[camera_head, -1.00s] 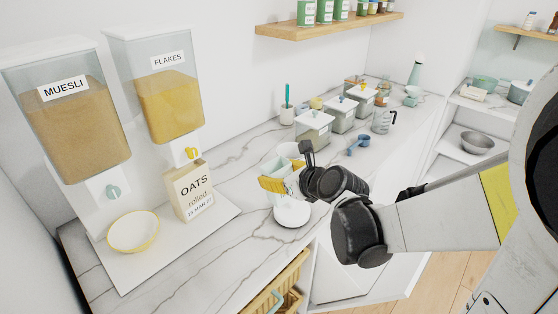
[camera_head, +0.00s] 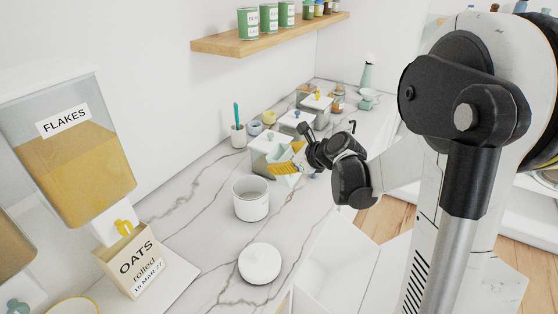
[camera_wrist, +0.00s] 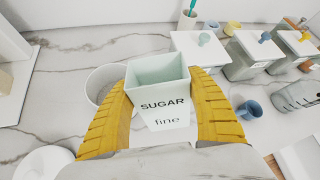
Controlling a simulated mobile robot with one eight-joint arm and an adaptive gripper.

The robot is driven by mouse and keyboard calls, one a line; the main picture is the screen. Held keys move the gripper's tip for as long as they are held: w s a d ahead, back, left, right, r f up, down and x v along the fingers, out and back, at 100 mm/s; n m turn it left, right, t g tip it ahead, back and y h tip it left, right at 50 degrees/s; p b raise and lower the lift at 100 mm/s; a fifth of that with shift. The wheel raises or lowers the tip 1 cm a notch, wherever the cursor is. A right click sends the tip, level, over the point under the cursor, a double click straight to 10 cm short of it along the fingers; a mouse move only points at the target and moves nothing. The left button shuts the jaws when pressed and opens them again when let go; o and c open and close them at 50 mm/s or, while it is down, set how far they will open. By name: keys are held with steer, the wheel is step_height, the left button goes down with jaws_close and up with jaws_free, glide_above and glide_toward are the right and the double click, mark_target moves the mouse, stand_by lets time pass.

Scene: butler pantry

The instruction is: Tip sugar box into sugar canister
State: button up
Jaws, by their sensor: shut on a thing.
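The sugar box (camera_wrist: 160,103), white with a pale green open top and "SUGAR fine" lettering, is held between the yellow fingers of my gripper (camera_wrist: 163,112). Its top faces up; I cannot make out sugar inside. In the head view my gripper (camera_head: 292,163) and the box (camera_head: 288,180) are above the counter, right of and beyond an open white round canister (camera_head: 251,203). The canister stands upright, apart from the box, with no label visible. In the wrist view the canister (camera_wrist: 98,90) is left of and behind the box, partly hidden. A round white lid (camera_head: 260,262) lies nearer on the counter.
Several clear, white-lidded containers (camera_head: 266,146) stand close behind the box. A blue cup (camera_wrist: 250,109) is right of it in the wrist view. The oats box (camera_head: 135,262) and flakes dispenser (camera_head: 75,150) are at the left. Marble counter (camera_head: 205,245) is clear around the canister.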

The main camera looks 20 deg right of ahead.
steer(key=shift+w, duration=0.2)
steer(key=shift+s+f, duration=0.15)
steer(key=shift+s, duration=0.15)
steer(key=shift+f+h, duration=0.35)
steer(key=shift+h, duration=0.05)
steer(key=shift+a+f+n+h+b, duration=0.1)
steer(key=shift+f+n+h+b, duration=0.45)
steer(key=shift+f, duration=0.5)
steer(key=shift+w+a+r+n+g+h+p, duration=0.1)
steer(key=shift+a+r+n+g+h+p, duration=0.15)
steer(key=shift+r+n+h+p, duration=0.45)
steer(key=shift+w+a+r+n+g+h+p, duration=0.1)
steer(key=shift+a+r+n+g+h+p, duration=0.1)
steer(key=shift+h+p, duration=0.45)
steer(key=shift+a+r+p, duration=0.15)
steer(key=shift+p, duration=0.3)
steer(key=shift+a+r+n+h+p, duration=0.6)
steer(key=shift+r+n+h+p, duration=0.2)
steer(key=shift+h, duration=0.2)
steer(key=shift+a, duration=0.1)
steer(key=shift+w+a+r+n+h, duration=0.1)
steer(key=shift+a+r+n+h, duration=0.2)
steer(key=shift+h, duration=0.3)
